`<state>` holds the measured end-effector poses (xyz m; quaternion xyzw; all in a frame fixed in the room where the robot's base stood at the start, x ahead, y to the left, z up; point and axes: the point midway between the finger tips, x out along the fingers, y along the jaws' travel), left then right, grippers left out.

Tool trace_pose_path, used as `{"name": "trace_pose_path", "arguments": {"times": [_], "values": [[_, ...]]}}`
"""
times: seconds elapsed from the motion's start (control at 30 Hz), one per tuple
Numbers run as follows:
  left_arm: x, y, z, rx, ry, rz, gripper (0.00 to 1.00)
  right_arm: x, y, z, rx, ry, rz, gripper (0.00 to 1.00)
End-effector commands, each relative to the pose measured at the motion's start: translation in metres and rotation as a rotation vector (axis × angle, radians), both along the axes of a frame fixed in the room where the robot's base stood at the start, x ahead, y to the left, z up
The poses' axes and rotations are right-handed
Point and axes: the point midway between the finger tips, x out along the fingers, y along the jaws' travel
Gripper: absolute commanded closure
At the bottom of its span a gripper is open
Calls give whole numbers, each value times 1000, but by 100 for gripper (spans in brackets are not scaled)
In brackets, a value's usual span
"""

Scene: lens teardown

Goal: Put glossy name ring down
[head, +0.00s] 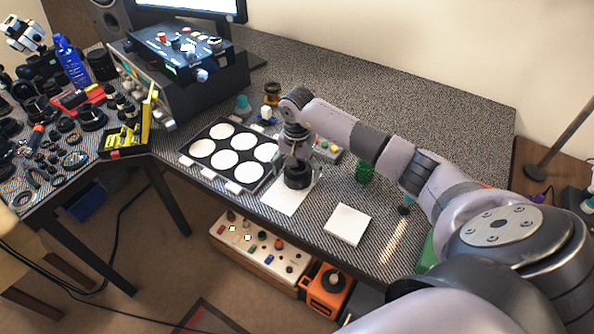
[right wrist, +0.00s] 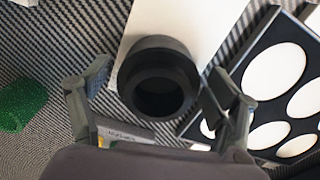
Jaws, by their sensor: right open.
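My right gripper (head: 297,158) is over the table, pointing down above a black, cylindrical lens-like part (head: 298,176). In the right wrist view its fingers (right wrist: 158,92) are spread on either side of this black part (right wrist: 160,60), with gaps visible on both sides. The part stands on a white sheet (head: 284,203), and its round dark opening faces the camera. I cannot pick out a separate glossy name ring; it may be part of this black piece or lie elsewhere. My left gripper is not in view.
A black tray (head: 217,176) with several white discs lies left of the sheet. A white block (head: 348,224) is at the front edge, and a green object (head: 364,171) stands behind it. Many dark parts crowd the left table. The table's back right is clear.

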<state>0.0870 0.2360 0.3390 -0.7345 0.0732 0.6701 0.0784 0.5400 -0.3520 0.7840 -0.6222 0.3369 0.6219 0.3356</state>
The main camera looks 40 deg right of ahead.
Motion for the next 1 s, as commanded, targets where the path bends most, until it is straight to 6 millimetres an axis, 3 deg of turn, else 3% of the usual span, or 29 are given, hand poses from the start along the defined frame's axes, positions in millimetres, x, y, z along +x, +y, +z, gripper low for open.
{"name": "trace_pose_path", "arguments": {"times": [0.3,0.47,0.8,1.0], "values": [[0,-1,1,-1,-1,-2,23,0,0,1,1,1,0,15],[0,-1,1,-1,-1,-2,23,1,0,11,-1,-3,1,15],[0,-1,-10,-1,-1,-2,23,1,0,82,-3,-5,0,15],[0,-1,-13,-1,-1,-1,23,1,0,112,-1,-2,0,15]]}}
